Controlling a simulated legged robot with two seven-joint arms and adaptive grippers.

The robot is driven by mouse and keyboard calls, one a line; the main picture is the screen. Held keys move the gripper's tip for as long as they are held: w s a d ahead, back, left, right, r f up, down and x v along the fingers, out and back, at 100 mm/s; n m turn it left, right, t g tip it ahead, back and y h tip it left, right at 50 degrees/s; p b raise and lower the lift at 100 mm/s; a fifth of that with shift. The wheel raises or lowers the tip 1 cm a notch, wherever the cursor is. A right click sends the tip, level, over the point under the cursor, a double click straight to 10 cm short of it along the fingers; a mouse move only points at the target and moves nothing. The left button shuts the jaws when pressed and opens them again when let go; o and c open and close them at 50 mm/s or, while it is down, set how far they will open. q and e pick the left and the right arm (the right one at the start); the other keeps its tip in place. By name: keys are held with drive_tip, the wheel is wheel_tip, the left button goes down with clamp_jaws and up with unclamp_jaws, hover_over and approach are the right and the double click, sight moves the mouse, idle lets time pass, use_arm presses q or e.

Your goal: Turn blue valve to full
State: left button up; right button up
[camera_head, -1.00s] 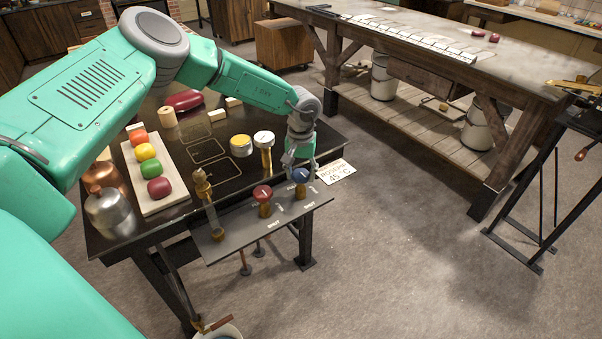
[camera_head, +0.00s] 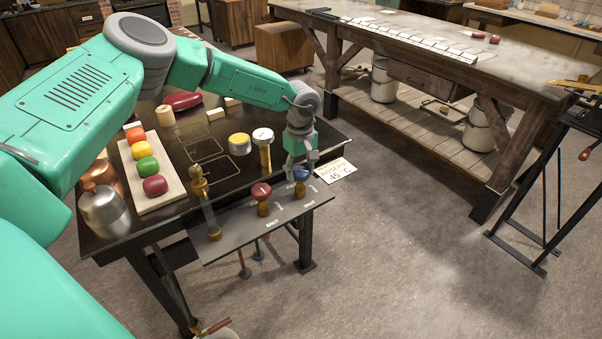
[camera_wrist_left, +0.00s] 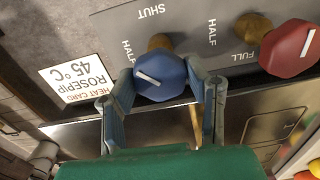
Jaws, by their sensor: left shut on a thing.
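The blue valve (camera_head: 301,174) is a faceted knob on a brass stem, at the right end of a grey panel on the dark table's front edge. In the left wrist view the blue valve (camera_wrist_left: 160,79) has a white mark on its left part, slanting toward the upper left, with SHUT and HALF printed beside it. My left gripper (camera_head: 300,166) reaches down over it; its fingers (camera_wrist_left: 164,84) are shut on the valve from both sides. The fingers and wrist hide part of the panel. My right gripper is not in view.
A red valve (camera_head: 262,191) stands just left of the blue one. A gauge (camera_head: 263,138), a yellow-topped jar (camera_head: 239,144) and a brass-topped glass tube (camera_head: 200,187) are close by. A heat card (camera_head: 336,171) reads ROSEPIP 45 °C. A tray of coloured balls (camera_head: 172,187) sits farther left.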

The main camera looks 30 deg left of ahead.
use_arm(q)
drive_tip(key=n, duration=0.3)
drive_tip(key=shift+w+a+r+n, duration=0.1)
drive_tip(key=shift+n, duration=0.3)
drive_tip(key=n, duration=0.3)
drive_tip(key=shift+n, duration=0.3)
drive_tip(key=n, duration=0.3)
drive_tip(key=shift+n, duration=0.3)
drive_tip(key=n, duration=0.4)
drive_tip(key=shift+r+n, duration=0.1)
drive_tip(key=shift+n, duration=0.2)
drive_tip(key=n, duration=0.6)
drive_tip(key=shift+w+p, duration=0.1)
drive_tip(key=shift+p, duration=0.2)
drive_tip(key=n, duration=0.5)
drive_tip(key=shift+r+n, duration=0.1)
drive_tip(key=shift+n, duration=0.2)
